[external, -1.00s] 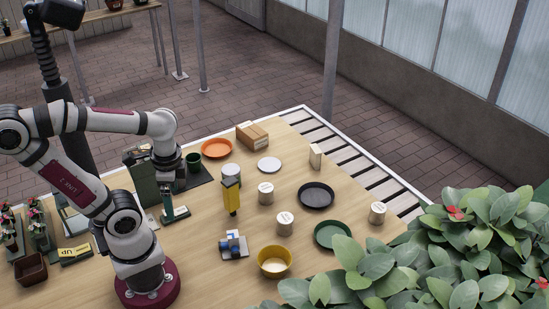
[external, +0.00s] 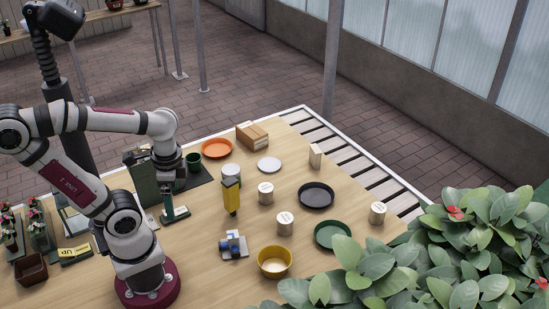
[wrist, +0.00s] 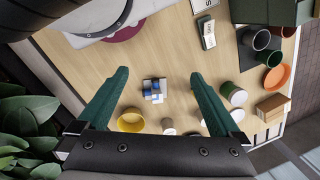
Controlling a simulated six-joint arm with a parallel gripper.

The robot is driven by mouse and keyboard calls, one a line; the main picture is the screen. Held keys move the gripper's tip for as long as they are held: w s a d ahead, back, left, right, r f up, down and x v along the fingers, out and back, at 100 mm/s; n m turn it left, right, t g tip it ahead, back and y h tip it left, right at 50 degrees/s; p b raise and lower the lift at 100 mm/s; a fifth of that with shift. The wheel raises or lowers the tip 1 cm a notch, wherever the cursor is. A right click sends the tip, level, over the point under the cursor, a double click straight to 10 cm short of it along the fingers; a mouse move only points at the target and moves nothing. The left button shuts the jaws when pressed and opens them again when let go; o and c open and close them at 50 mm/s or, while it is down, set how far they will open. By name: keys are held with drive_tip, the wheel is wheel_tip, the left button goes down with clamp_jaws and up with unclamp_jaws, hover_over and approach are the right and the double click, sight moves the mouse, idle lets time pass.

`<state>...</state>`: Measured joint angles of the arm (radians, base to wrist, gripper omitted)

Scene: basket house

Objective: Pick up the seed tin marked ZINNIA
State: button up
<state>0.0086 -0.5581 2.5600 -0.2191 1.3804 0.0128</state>
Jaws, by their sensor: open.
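Several pale cylindrical tins stand on the wooden table: one behind a yellow upright object (external: 231,198), one near the middle (external: 265,193), one in front of that (external: 284,224), and one near the right edge (external: 377,213). Their labels are too small to read, so I cannot tell which is marked ZINNIA. In the wrist view, pale tins show at the right (wrist: 238,97) and lower middle (wrist: 168,124). My gripper (wrist: 159,74) is open, its green fingers wide apart with nothing held. In the external view it hangs over the table left of the tins.
A blue-and-white object (external: 233,245) and a yellow bowl (external: 274,262) stand at the front. A black plate (external: 316,196), green plate (external: 332,235), white plate (external: 269,165) and orange dish (external: 216,148) lie around the tins. Leafy plants (external: 450,240) crowd the right front.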

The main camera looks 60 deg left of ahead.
drive_tip(key=shift+c, duration=0.3)
drive_tip(key=w+a+f+t, duration=0.2)
drive_tip(key=w+f+t, duration=0.15)
drive_tip(key=w, duration=0.65)
drive_tip(key=w+a+f+t, duration=0.3)
drive_tip(key=w+f, duration=0.1)
drive_tip(key=w, duration=0.6)
drive_tip(key=t+h, duration=0.5)
drive_tip(key=h, duration=0.4)
hover_over(285, 220)
drive_tip(key=s+a, duration=0.1)
drive_tip(key=a, duration=0.2)
wheel_tip(285, 220, down, 6)
drive_tip(key=shift+m, duration=0.3)
wheel_tip(285, 220, down, 6)
drive_tip(key=shift+s+d+f, duration=0.1)
drive_tip(key=shift+s+f, duration=0.05)
drive_tip(key=x, duration=0.3)
drive_tip(key=c, duration=1.5)
